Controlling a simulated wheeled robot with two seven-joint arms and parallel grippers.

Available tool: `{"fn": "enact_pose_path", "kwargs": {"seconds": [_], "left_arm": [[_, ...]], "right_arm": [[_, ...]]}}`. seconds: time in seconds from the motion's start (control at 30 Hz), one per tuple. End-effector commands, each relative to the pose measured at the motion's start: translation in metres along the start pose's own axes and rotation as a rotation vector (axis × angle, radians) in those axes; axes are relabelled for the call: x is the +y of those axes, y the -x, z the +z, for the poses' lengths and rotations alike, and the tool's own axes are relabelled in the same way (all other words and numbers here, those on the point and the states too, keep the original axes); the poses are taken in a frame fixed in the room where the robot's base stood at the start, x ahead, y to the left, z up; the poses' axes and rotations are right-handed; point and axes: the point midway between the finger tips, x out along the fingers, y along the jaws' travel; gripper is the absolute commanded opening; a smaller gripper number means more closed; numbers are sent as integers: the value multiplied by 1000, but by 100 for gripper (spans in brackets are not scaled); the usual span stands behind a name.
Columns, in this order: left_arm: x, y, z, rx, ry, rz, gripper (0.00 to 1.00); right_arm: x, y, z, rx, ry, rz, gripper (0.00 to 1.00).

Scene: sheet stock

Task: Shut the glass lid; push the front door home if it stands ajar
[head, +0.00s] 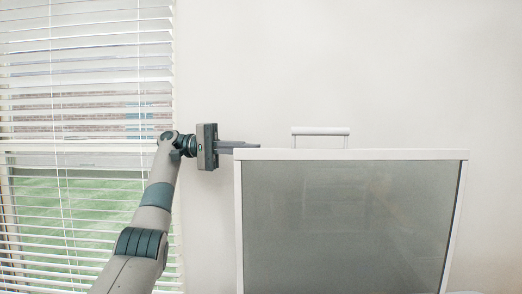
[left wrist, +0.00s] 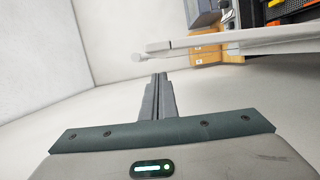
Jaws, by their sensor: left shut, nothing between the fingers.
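The glass lid (head: 350,225) stands raised in the head view, a grey pane in a white frame. Its white handle (head: 320,131) shows just above the top edge. My left gripper (head: 252,145) is shut and empty, its fingers pointing right at the lid's upper left corner. In the left wrist view the shut fingers (left wrist: 159,78) lie just below the lid's white frame edge (left wrist: 230,38); I cannot tell whether they touch it. The front door is not in view. My right gripper is not in view.
A window with white blinds (head: 85,120) fills the left of the head view. A plain pale wall (head: 400,70) lies behind the lid. In the left wrist view, orange boxes (left wrist: 205,53) and dark stored items show at the upper right.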

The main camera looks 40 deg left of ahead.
Motion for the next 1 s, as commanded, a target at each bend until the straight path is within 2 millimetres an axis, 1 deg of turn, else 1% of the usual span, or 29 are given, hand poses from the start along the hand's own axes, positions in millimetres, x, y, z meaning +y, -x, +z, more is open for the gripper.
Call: {"fn": "enact_pose_path", "kwargs": {"seconds": [0.17,0.5,0.6,0.8,1.0], "left_arm": [[0,-18,0,-3,0,-2,0],[2,-69,1,-3,1,-2,0],[2,-80,1,-3,1,-2,0],[0,-93,1,-2,0,-1,0],[-1,-94,1,-1,1,0,0]], "right_arm": [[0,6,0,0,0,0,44],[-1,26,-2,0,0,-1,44],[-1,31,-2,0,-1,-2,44],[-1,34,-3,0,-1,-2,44],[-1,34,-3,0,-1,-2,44]]}}
